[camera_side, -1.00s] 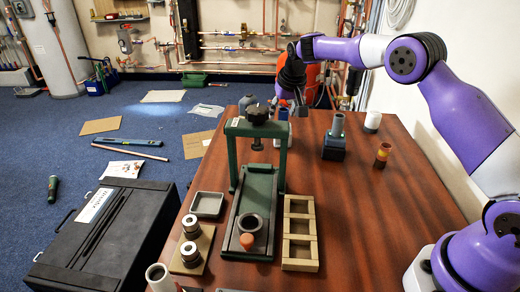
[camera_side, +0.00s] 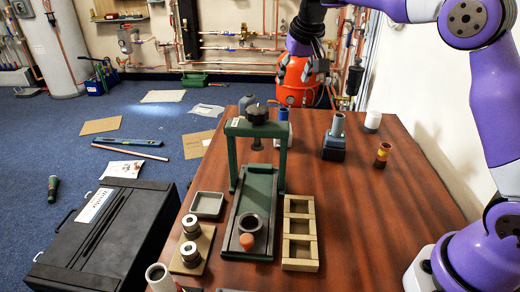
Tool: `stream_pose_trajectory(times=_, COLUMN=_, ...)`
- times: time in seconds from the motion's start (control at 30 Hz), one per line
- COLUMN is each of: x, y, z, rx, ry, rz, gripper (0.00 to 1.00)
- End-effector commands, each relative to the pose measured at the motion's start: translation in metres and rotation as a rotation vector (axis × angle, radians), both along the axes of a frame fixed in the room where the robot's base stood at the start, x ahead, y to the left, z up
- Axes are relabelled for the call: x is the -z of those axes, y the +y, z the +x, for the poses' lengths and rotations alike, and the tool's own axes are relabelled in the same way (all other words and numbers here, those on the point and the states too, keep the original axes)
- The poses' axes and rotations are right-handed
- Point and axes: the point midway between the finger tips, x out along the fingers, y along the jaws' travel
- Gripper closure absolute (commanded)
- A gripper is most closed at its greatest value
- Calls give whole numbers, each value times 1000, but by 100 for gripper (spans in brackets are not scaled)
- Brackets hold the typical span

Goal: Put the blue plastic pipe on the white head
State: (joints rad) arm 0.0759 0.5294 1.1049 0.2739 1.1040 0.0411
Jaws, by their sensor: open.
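A short blue cylinder, which looks like the blue plastic pipe (camera_side: 283,114), stands upright near the far edge of the table, just behind the green press frame. Its lower part is hidden by the frame. A white rounded cylinder, which may be the white head (camera_side: 372,121), stands at the far right of the table. My gripper (camera_side: 312,76) is dark, open and empty. It hangs in the air above the far side of the table, in front of the red tank and above and right of the blue pipe.
The green press (camera_side: 257,190) stands at the table's left. A wooden tray (camera_side: 300,234) lies beside it. A grey pipe stands in a dark block (camera_side: 334,149), with a copper-brown piece (camera_side: 382,155) to its right.

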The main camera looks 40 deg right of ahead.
Motion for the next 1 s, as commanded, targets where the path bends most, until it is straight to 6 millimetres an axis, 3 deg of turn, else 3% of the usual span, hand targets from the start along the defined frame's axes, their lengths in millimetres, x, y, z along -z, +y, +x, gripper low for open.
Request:
stream_pose_trajectory(times=0.17, x=-30, y=18, z=-54, rx=-88, ry=-22, rz=-11, gripper=40)
stream_pose_trajectory(times=0.27, x=-38, y=32, z=-101, rx=-159, ry=-39, rz=-18, gripper=40)
stream_pose_trajectory(times=0.4, x=-28, y=50, z=-167, rx=-255, ry=-60, rz=-22, gripper=40)
stream_pose_trajectory(times=0.6, x=5, y=67, z=-232, rx=-353, ry=-81, rz=-18, gripper=40)
stream_pose_trajectory(times=0.77, x=21, y=72, z=-251, rx=-385, ry=-87, rz=-17, gripper=40)
stream_pose_trajectory(times=1.0, x=23, y=73, z=-253, rx=-389, ry=-85, rz=-15, gripper=40)
